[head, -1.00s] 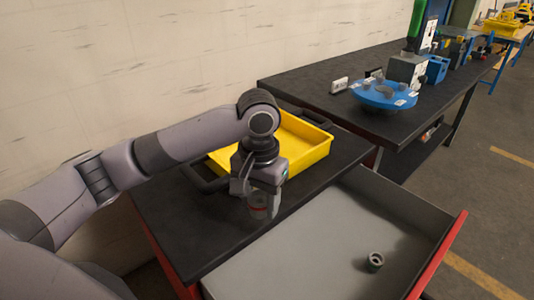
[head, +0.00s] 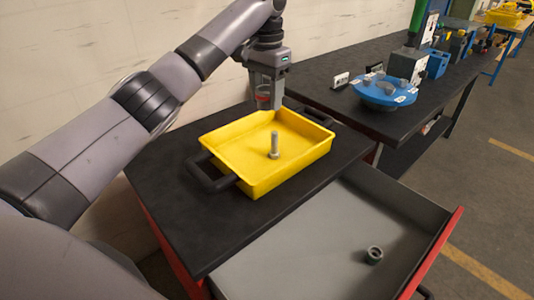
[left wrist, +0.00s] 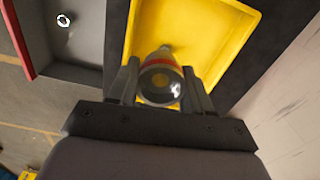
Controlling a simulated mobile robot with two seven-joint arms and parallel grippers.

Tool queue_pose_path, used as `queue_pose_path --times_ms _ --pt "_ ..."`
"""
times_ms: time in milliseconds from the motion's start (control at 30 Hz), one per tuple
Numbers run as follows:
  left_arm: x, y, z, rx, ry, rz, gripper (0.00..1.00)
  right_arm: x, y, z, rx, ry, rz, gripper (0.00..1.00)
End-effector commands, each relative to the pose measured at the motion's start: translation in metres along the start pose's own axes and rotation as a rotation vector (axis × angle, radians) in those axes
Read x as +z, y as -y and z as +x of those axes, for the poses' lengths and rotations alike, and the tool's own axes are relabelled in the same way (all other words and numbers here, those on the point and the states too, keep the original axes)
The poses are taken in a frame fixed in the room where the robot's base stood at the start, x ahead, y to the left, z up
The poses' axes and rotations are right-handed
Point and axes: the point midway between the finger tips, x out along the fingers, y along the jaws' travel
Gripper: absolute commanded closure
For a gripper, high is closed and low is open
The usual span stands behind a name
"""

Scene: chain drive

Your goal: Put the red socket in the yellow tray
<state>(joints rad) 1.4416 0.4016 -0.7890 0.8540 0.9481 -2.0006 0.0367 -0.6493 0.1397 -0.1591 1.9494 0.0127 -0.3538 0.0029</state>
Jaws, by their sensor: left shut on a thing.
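My left gripper (head: 264,104) is shut on the red socket (head: 263,98), a grey piece with a red band. In the head view it is held above the far edge of the yellow tray (head: 290,172); the fingers partly hide it. In the left wrist view the red socket (left wrist: 160,82) sits between the two fingers, with the yellow tray (left wrist: 232,40) beyond it. A grey bolt-like piece (head: 274,147) stands upright in the tray. My right gripper is not in view.
The tray stands on a black worktop (head: 180,222) beside a wall. An open grey drawer (head: 310,255) holds a dark ring-shaped socket (head: 374,255). A second black bench (head: 330,100) at the back carries a blue round stand (head: 385,95) and several other items.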

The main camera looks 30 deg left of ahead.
Motion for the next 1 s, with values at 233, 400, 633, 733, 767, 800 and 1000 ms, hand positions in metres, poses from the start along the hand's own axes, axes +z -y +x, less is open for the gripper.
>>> queue_pose_path --times_ms 233,400,633,733,767,800,1000 --pt "0.002 0.0 0.065 0.0 0.007 0.001 0.86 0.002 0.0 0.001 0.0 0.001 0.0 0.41" --pt "0.002 0.0 0.107 0.0 0.006 -0.001 0.86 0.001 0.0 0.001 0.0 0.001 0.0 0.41" --pt "0.001 0.0 0.134 0.0 0.001 0.0 0.86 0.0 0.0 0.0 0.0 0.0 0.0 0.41" --pt "0.002 -0.001 0.144 0.0 0.003 0.0 0.86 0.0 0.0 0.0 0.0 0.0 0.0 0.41" --pt "0.002 -0.001 0.149 0.0 0.004 0.0 0.86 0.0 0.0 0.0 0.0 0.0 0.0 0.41" --pt "0.002 -0.001 0.156 0.0 0.006 -0.001 0.86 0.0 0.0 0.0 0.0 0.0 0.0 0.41" --pt "0.002 -0.001 0.187 0.001 0.003 -0.001 0.86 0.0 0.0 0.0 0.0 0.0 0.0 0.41"
